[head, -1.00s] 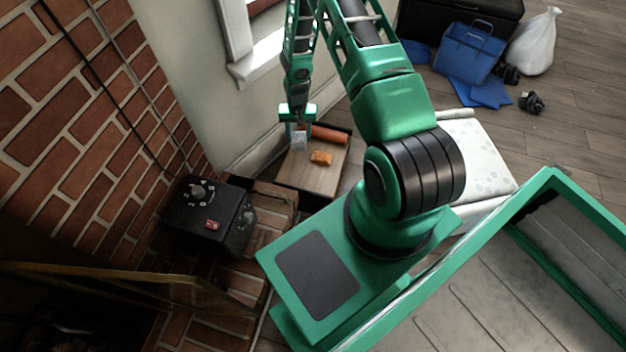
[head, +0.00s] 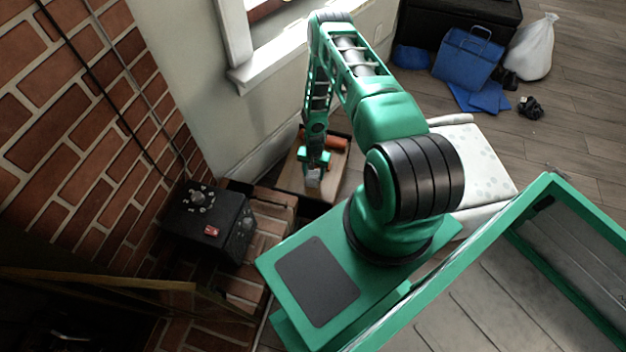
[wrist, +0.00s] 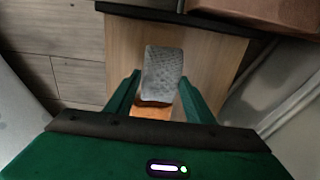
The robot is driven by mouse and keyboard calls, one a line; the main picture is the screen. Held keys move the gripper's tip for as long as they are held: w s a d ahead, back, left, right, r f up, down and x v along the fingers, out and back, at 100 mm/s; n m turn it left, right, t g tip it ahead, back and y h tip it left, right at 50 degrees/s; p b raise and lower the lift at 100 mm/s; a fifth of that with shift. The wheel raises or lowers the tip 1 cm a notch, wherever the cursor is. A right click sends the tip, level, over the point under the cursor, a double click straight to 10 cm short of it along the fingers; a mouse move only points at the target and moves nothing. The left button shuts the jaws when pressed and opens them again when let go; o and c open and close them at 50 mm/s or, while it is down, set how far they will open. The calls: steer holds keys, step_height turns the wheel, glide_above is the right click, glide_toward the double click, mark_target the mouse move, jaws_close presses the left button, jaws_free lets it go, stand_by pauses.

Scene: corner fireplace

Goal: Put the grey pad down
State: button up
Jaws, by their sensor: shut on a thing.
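The grey pad (head: 313,179) hangs from my gripper (head: 314,168) over the small wooden table (head: 288,178). In the wrist view, the grey pad (wrist: 163,72) shows textured and upright between the two green fingers of my gripper (wrist: 159,88), which is shut on it. The wooden tabletop (wrist: 215,60) lies beneath. I cannot tell whether the pad's lower edge touches it. An orange block (wrist: 157,114) on the table is partly hidden by the pad.
An orange roll (head: 337,143) lies at the table's far end. A black box (head: 208,222) stands left of the table, by the brick wall. A pale cushioned seat (head: 475,165) is to the right. The near part of the tabletop looks bare.

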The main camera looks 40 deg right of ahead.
mark_target(314, 178)
steer(key=shift+f, duration=2.1)
steer(key=shift+f, duration=0.1)
steer(key=o, duration=0.9)
